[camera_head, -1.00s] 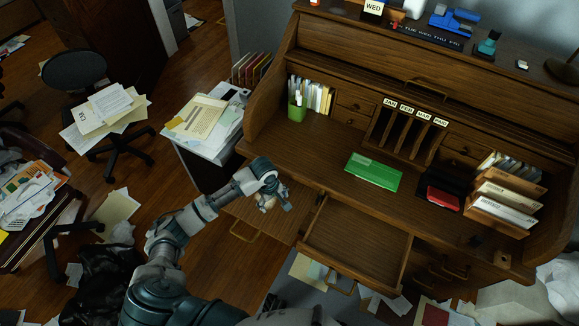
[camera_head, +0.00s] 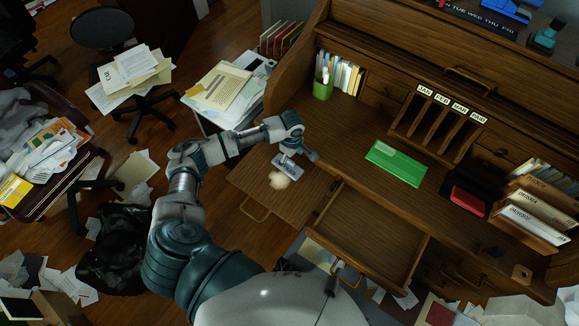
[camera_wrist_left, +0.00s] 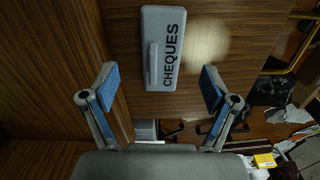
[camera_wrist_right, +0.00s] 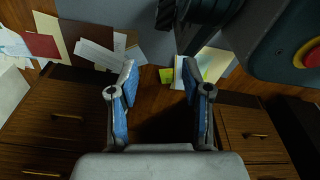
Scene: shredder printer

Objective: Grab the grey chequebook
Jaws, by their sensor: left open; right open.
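The grey chequebook (camera_wrist_left: 163,48), lettered "CHEQUES", lies flat on wood in the left wrist view. My right gripper (camera_wrist_right: 159,82) is open and empty in the right wrist view, above the drawer fronts and floor. The head view does not show it.
A second open drawer (camera_head: 370,245) looks empty. A green book (camera_head: 396,163) and a black-and-red item (camera_head: 468,200) lie on the desktop (camera_head: 340,140). A green cup (camera_head: 322,88) stands at the back left. Papers and a black bag (camera_head: 125,255) clutter the floor.

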